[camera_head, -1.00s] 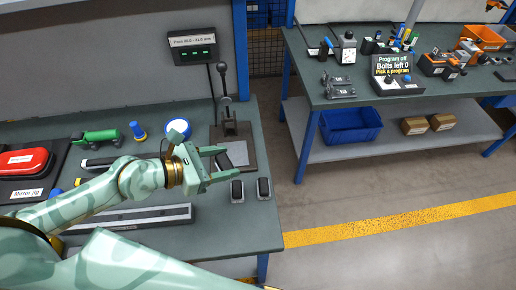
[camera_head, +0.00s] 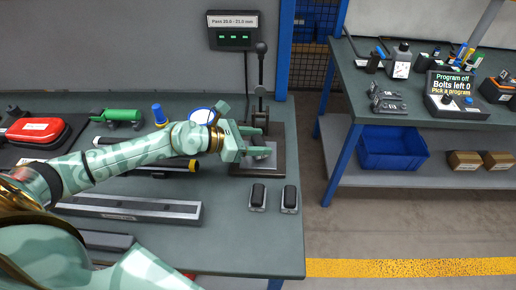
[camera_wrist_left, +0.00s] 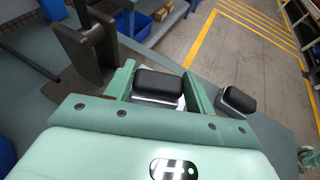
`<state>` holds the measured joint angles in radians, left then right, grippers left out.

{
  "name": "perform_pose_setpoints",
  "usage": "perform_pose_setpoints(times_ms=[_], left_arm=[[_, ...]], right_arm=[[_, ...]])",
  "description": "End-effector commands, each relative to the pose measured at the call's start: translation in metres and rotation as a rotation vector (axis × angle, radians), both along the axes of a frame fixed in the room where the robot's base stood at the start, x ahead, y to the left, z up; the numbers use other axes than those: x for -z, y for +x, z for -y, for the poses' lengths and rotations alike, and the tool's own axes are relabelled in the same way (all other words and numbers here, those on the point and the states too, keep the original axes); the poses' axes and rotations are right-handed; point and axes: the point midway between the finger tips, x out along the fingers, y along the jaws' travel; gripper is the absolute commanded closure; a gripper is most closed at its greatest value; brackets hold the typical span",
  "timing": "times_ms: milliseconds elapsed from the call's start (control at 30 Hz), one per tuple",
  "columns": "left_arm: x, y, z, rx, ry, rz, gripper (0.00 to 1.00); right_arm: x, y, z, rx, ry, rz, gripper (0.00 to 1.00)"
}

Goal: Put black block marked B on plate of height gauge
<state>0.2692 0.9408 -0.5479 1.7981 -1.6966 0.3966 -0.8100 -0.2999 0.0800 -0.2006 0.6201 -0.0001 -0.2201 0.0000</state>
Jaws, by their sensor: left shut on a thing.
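My left gripper (camera_head: 262,143) is over the dark base of the height gauge (camera_head: 277,168), at the foot of its lever post. In the left wrist view, the fingers (camera_wrist_left: 160,88) are on either side of a black block (camera_wrist_left: 157,82), and the gripper is shut on it. No letter B is readable on it. A grey patch shows by the fingertips in the head view; I cannot tell whether the block touches the plate.
Two black-topped pieces, a left one (camera_head: 258,196) and a right one (camera_head: 290,199), stand in front of the gauge. A display (camera_head: 233,32) reads a pass range. A long grey bar (camera_head: 130,208) lies on the bench. A second bench stands at the right.

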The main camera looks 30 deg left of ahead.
Motion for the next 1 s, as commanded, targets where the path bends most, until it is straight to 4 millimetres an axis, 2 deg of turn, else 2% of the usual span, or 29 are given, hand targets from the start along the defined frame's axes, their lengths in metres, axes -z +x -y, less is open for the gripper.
perform_pose_setpoints(times_ms=[33, 67, 467, 500, 567, 900, 1000], left_arm=[[0.0106, 0.0007, -0.0001, -0.001, -0.001, 0.000, 0.77], [0.0124, 0.0008, 0.0000, -0.001, -0.001, 0.002, 0.77], [0.0151, 0.0005, 0.0000, -0.001, 0.000, 0.004, 0.77], [0.0157, 0.0000, 0.0000, -0.001, 0.000, 0.002, 0.40], [0.0151, 0.0000, 0.0000, -0.001, 0.000, 0.002, 0.24], [0.0104, -0.0001, 0.0000, 0.000, 0.000, 0.004, 0.24], [0.0093, -0.0082, -0.0078, -0.001, 0.003, 0.002, 0.24]], right_arm=[[0.0076, -0.0023, 0.0009, 0.000, -0.001, -0.006, 0.64], [0.0086, -0.0026, 0.0013, 0.000, -0.002, -0.006, 0.64], [0.0098, -0.0029, 0.0017, 0.001, -0.002, -0.007, 0.64], [0.0096, -0.0029, 0.0017, 0.001, -0.002, -0.007, 0.64], [0.0092, -0.0028, 0.0017, 0.001, -0.002, -0.007, 0.64], [0.0061, -0.0019, 0.0013, 0.001, -0.002, -0.005, 0.64], [0.0074, -0.0023, 0.0011, 0.000, -0.002, -0.006, 0.64]])
